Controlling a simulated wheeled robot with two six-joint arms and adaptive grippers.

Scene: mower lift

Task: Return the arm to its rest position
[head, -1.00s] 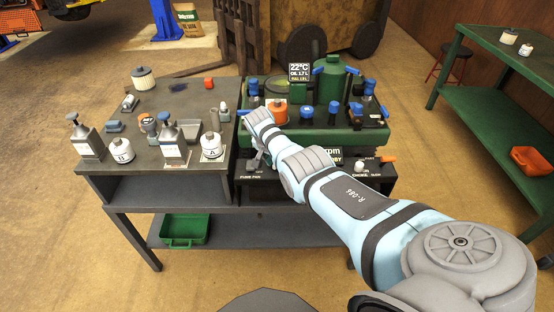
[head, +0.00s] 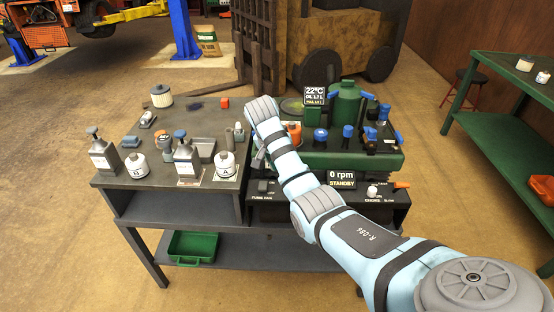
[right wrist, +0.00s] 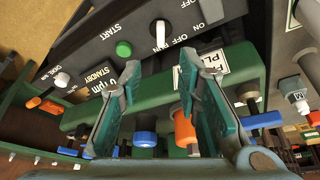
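My right arm (head: 340,225), light blue and grey, reaches from the lower right of the head view over the middle of the bench. Its right gripper is mostly hidden behind the wrist in the head view. In the right wrist view, the two fingers of the right gripper (right wrist: 158,82) stand apart with nothing held between them. The control panel (right wrist: 130,35) with a green START button (right wrist: 124,48) and a white switch (right wrist: 160,34) lies beyond the fingertips. My left gripper is not in view.
The dark bench (head: 112,180) carries bottles and canisters at left. A green tester (head: 350,160) with blue-capped parts and a display reading "0 rpm STANDBY" (head: 341,179) stands at right. A green side table (head: 510,150) is at far right. Open floor lies in front.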

